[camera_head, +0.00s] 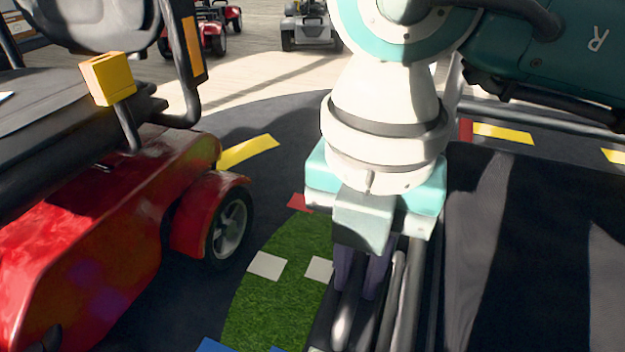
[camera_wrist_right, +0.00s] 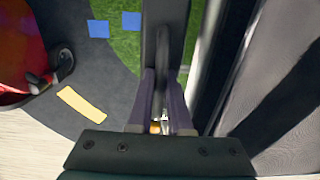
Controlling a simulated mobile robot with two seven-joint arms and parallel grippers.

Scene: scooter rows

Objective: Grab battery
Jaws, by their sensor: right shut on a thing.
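My right gripper (camera_head: 361,272) points down in the middle of the head view, with its purple fingers partly hidden by the wrist. In the right wrist view, the gripper (camera_wrist_right: 163,85) is shut on a dark upright part (camera_wrist_right: 163,48) that runs between the two fingers. In the head view, a dark body with pale bars shows around and below the fingertips. I cannot tell whether the held part belongs to a battery; no battery is clearly recognisable. My left gripper is not in view.
A red scooter (camera_head: 150,185) with a yellow block (camera_head: 109,78) stands at the left. More scooters (camera_head: 308,28) stand at the back. A dark, flat-topped surface (camera_head: 535,240) fills the right. Between lie dark floor and a green patch (camera_head: 270,295) with white squares.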

